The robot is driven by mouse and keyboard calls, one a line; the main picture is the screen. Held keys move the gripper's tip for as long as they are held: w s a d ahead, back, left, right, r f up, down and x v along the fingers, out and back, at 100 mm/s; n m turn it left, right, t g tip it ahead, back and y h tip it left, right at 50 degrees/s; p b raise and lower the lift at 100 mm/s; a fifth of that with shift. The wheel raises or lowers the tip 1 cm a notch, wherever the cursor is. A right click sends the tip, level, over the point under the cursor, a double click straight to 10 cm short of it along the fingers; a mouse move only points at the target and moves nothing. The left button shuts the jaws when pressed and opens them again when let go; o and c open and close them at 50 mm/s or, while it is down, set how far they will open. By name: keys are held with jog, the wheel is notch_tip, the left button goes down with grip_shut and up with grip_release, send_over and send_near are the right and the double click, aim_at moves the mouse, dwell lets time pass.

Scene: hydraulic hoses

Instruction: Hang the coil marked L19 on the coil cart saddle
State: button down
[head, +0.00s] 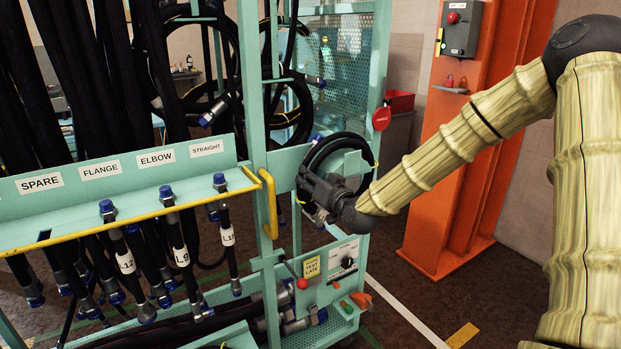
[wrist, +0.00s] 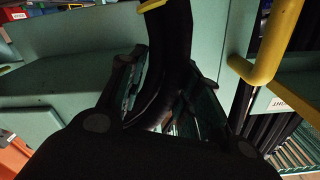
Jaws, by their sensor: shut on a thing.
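A coil of black hose (head: 337,143) with blue end caps hangs in my gripper (head: 322,190) in the head view, in front of a teal plate at the end of the teal cart frame (head: 280,180). In the wrist view the black hose (wrist: 170,65) passes between the fingers of my gripper (wrist: 165,90), which are shut on it. I cannot read a mark on this coil. The saddle cannot be told apart clearly behind the coil and gripper, nor can I tell whether the coil touches it.
A teal rack (head: 120,185) with signs SPARE, FLANGE, ELBOW and STRAIGHT holds several hanging hoses at left. A yellow bent rail (head: 268,203) stands just left of my gripper. A control panel (head: 340,262) is below. An orange column (head: 480,150) stands at right, with clear floor before it.

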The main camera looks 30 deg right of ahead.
jog(key=shift+s+d+f, duration=0.1)
jog(key=shift+d+f, duration=0.1)
jog(key=shift+f, duration=0.35)
jog(key=c, duration=1)
grip_release()
jog(key=shift+s+f, duration=0.1)
jog(key=shift+f, duration=0.1)
jog(key=shift+s, duration=0.5)
jog(key=shift+c, duration=0.2)
jog(key=shift+o, duration=0.6)
jog(key=s+r, duration=0.1)
jog(key=s, duration=0.8)
jog(key=shift+d, duration=0.2)
jog(key=shift+s+r, duration=0.2)
jog(key=shift+s, duration=0.6)
jog(key=shift+a, duration=0.15)
